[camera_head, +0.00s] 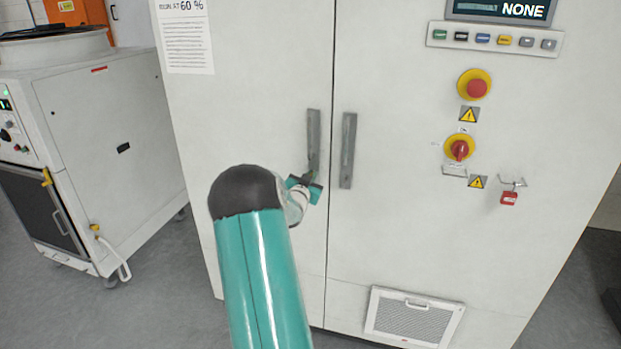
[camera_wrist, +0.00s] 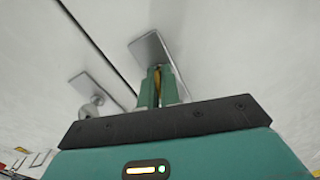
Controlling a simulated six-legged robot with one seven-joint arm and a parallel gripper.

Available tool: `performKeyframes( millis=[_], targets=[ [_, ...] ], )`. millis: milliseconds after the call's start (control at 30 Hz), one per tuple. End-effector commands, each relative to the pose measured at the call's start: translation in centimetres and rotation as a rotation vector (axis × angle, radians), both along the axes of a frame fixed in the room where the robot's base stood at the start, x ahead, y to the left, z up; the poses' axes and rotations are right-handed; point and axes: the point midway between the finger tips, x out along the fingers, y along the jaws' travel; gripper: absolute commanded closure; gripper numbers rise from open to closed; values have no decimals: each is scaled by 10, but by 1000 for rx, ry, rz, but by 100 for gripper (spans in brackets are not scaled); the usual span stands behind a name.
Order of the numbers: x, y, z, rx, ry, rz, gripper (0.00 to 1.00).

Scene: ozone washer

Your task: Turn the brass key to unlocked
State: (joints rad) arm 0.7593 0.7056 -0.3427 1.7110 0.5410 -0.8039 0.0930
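A thin brass-coloured piece, which looks like the brass key (camera_wrist: 157,80), shows between the two teal fingers of my gripper (camera_wrist: 158,88) in the wrist view. The fingers are close together, one on each side of it, and look shut on it. They point at a grey handle plate (camera_wrist: 149,48) on the cabinet door. In the head view my gripper (camera_head: 304,187) is at the lower end of the left door handle (camera_head: 313,135). The key cannot be made out there, and its turned position cannot be told.
The right door handle (camera_head: 348,150) is close by, across the door seam. Right of it on the cabinet (camera_head: 395,240) are a red button (camera_head: 476,88), a red rotary switch (camera_head: 459,149) and a red padlock (camera_head: 509,198). A white wheeled machine (camera_head: 110,150) stands left. Grey floor shows between.

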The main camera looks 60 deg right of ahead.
Motion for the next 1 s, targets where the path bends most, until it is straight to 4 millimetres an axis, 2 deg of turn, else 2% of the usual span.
performKeyframes(
  millis=[1000],
  targets=[
    [0, 0, 0, 150, -947, 0, 100]
  ],
)
